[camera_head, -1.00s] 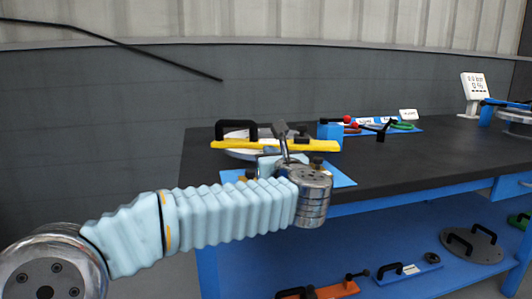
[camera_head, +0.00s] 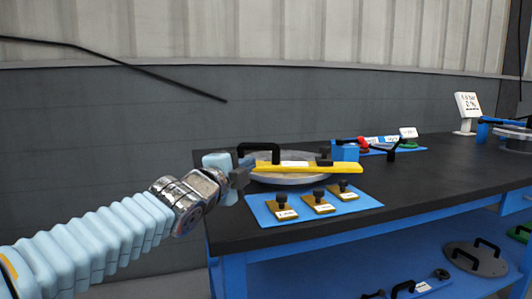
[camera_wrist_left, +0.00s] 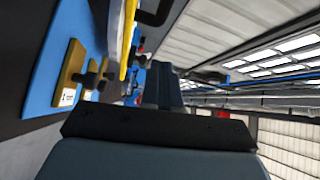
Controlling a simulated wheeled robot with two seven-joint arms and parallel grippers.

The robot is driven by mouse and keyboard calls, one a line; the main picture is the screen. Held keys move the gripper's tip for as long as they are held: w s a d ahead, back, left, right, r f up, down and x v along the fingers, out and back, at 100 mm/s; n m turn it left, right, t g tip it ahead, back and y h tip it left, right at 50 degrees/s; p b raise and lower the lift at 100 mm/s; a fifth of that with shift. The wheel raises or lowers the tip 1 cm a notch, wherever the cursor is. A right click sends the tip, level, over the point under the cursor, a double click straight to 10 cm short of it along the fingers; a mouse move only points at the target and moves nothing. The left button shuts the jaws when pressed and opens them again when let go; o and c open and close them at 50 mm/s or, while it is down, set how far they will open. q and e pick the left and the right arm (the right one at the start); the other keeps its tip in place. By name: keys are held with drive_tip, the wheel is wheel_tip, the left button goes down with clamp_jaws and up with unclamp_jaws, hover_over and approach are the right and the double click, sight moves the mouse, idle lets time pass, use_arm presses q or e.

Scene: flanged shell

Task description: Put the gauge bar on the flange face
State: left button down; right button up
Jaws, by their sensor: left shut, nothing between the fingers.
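The gauge bar, a yellow bar (camera_head: 335,167) with a black arched handle (camera_head: 258,147), lies across the top of a round grey flange (camera_head: 290,179) at the table's near left. Whether it sits flat on the face, I cannot tell. My left gripper (camera_head: 243,176) is shut and empty, at the bar's left end beside the handle. It hides that end, and I cannot tell whether it touches the bar. In the left wrist view, part of the yellow bar (camera_wrist_left: 128,38) and its handle show at the top, beyond the dark fingers (camera_wrist_left: 162,85). My right gripper is out of view.
Three brown blocks with black knobs (camera_head: 319,201) stand on a blue mat (camera_head: 365,202) in front of the flange. A blue block (camera_head: 345,152) stands behind the bar's right end. A display (camera_head: 467,105) stands far right. The dark tabletop (camera_head: 440,180) has free room at centre.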

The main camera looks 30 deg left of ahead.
use_arm(q)
drive_tip(key=a+m, duration=0.1)
drive_tip(key=b, duration=0.2)
approach(262, 149)
drive_tip(key=w+d, duration=0.3)
drive_tip(key=w, duration=0.1)
drive_tip(key=a+p, duration=0.1)
drive_tip(key=p, duration=0.1)
drive_tip(key=w+a+r+p, duration=0.1)
drive_tip(key=shift+w+a+p, duration=0.1)
drive_tip(key=shift+p, duration=0.3)
drive_tip(key=shift+w+a+f+p, duration=0.1)
drive_tip(key=shift+w+a+p, duration=0.15)
drive_tip(key=shift+a+p, duration=0.05)
drive_tip(key=shift+w+a+f, duration=0.25)
drive_tip(key=shift+w+a, duration=0.05)
